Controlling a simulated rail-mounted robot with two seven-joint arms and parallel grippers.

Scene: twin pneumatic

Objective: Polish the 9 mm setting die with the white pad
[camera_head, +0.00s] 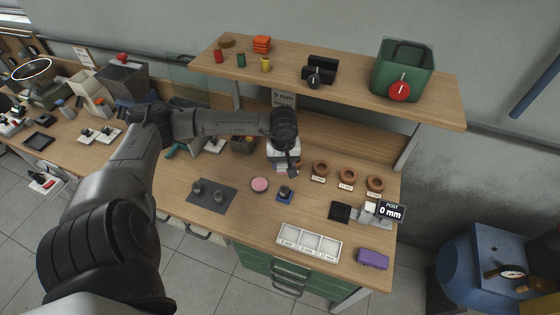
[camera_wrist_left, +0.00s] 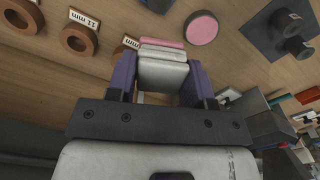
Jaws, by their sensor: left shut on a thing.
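My left gripper (camera_head: 289,172) hangs over the middle of the bench, seen from above and partly hidden by its own wrist. In the left wrist view its purple fingers are shut on a pale white pad (camera_wrist_left: 162,72) with pinkish layers at its far edge. A small dark die on a blue base (camera_head: 285,193) stands just in front of the gripper. Two grey dies (camera_head: 207,192) stand on a dark mat (camera_head: 222,203) to the left. Three brown rings (camera_head: 347,172) with size labels stand to the right; I cannot tell which thing is the 9 mm die. My right gripper is out of view.
A round pink pad (camera_head: 260,185) lies between mat and blue base. A white sectioned tray (camera_head: 309,243) and a purple block (camera_head: 373,259) lie near the front edge. A display reading 0 mm (camera_head: 391,211) stands at the right. A shelf (camera_head: 330,90) overhangs the back.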

